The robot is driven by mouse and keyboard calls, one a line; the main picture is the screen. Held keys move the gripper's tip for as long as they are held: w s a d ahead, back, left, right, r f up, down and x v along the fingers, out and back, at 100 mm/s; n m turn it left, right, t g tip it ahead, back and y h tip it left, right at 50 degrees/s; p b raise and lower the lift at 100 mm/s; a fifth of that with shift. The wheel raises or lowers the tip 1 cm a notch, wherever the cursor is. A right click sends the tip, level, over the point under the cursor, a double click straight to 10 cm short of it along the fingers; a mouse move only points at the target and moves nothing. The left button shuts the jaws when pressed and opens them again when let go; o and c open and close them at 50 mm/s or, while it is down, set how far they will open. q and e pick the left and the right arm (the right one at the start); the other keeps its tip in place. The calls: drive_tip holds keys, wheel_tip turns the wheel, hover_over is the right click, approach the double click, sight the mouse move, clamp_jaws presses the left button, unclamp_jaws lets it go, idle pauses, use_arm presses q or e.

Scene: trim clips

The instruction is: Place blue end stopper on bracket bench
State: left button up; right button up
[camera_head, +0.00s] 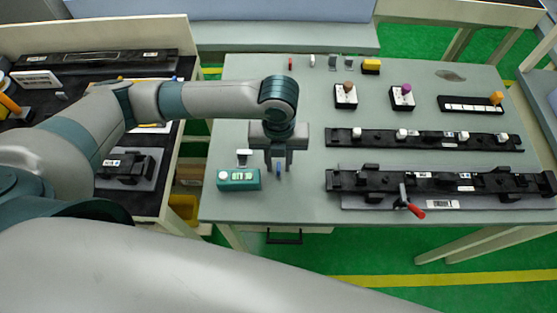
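The blue end stopper (279,169) is a small upright blue piece near the left front of the grey-green bench (300,200). My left gripper (278,168) points straight down over this bench, with its fingers on either side of the stopper. The upper part of the stopper is hidden between the fingers. I cannot tell whether the fingers touch it, or whether its lower end rests on the bench top. My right gripper is not in view.
A teal box with a display (239,180) stands just left of the gripper. Two long black fixtures (440,184) (345,140) lie to the right, the front one with a red-handled clamp (414,209). Small pieces and a yellow block (371,66) line the back.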

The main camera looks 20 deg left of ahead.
sight(279, 165)
use_arm(q)
drive_tip(key=shift+r, duration=0.1)
wheel_tip(279, 165, up, 12)
drive_tip(key=b, duration=0.3)
drive_tip(key=shift+w, duration=0.15)
idle(0.7)
